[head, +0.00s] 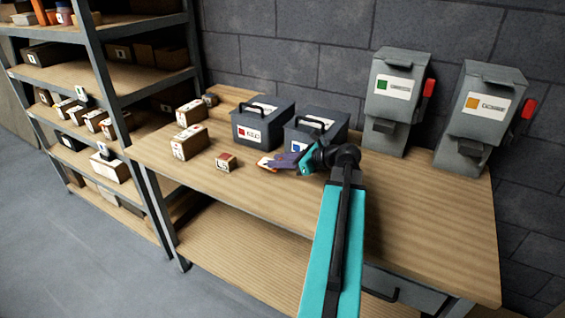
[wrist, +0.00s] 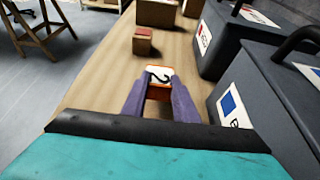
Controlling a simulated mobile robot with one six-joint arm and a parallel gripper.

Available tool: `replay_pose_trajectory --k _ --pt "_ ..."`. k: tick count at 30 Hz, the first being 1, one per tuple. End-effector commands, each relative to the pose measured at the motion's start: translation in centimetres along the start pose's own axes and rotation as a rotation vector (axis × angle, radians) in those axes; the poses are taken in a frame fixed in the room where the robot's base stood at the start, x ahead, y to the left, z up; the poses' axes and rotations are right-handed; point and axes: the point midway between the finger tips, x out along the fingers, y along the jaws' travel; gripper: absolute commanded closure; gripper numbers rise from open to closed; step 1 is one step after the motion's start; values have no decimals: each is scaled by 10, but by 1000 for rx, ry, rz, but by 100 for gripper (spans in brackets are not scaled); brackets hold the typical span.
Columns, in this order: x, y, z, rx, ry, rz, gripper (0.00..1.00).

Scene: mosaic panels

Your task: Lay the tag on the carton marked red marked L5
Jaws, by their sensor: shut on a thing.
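My gripper (head: 280,161) has purple fingers and is shut on a small white tag with orange edges (head: 265,162). In the wrist view the tag (wrist: 160,73) shows a dark hook-like mark between the fingertips (wrist: 160,88). The tag is held over the worktable, in front of the bins. A small brown carton (head: 227,163) with a red-and-white label stands left of the tag, apart from it; it also shows in the wrist view (wrist: 142,42). Larger cartons (head: 190,143) (head: 192,112) stand farther left. Their markings are too small to read surely.
A red-labelled grey bin (head: 262,127) and a blue-labelled one (head: 328,122) stand behind my gripper. Two grey dispensers (head: 396,95) (head: 478,115) stand at the back right. A shelf rack (head: 95,75) adjoins the table's left. The table's (head: 420,220) right front is clear.

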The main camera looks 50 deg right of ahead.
Motion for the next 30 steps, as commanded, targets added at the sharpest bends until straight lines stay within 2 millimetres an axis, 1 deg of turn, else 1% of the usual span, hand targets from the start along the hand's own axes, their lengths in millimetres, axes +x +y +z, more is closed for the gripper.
replay_pose_trajectory --k 1,13,17,30 --pt "-1 8 0 -1 0 0 98" --pt "-4 47 2 -1 -1 -1 98" --pt "-2 45 0 -2 -2 0 98" --pt "-2 51 1 -3 -2 0 98"
